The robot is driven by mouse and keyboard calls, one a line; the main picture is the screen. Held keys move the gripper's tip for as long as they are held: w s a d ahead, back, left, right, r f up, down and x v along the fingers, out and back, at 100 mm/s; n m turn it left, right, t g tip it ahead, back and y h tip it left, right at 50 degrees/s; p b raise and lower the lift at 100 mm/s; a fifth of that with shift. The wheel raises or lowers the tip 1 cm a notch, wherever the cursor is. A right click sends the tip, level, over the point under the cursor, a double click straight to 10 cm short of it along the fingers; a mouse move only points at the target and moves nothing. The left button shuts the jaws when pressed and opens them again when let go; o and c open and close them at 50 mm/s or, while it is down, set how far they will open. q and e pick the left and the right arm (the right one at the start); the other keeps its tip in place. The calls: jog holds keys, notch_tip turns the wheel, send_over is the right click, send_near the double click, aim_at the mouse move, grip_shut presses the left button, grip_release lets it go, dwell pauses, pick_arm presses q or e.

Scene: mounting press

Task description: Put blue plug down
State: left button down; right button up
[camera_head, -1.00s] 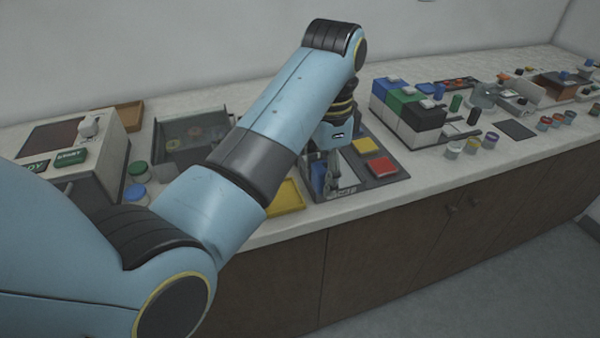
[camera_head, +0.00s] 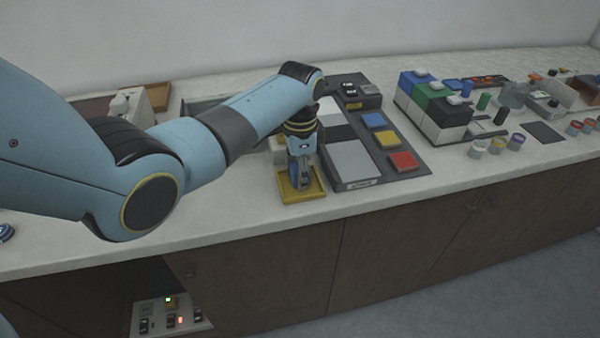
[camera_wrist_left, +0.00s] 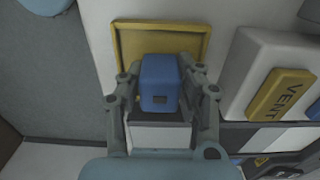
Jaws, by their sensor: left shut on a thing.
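My left gripper (camera_head: 302,184) points down over the yellow tray (camera_head: 288,199) near the counter's front edge. In the left wrist view, my left gripper (camera_wrist_left: 160,92) is shut on the blue plug (camera_wrist_left: 159,72), a blue block with a small dark mark. The plug overlaps the near part of the yellow tray (camera_wrist_left: 123,47). I cannot tell whether it touches the tray floor. In the head view the fingers largely hide the plug. My right gripper is not in view.
A white box with a yellow VENT label (camera_wrist_left: 280,96) stands close beside the tray. Right of the tray is a dark panel with a grey plate (camera_head: 352,161) and blue, yellow and red pads (camera_head: 387,139). Blue, green and black blocks (camera_head: 436,97) stand further right.

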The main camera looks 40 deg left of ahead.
pick_arm(q)
jog(key=shift+f, duration=0.15)
jog(key=c, duration=1.2)
grip_release()
jog(key=shift+o, duration=0.2)
notch_tip(320, 180, up, 12)
jog(key=shift+r+p, duration=0.1)
jog(key=shift+p, duration=0.2)
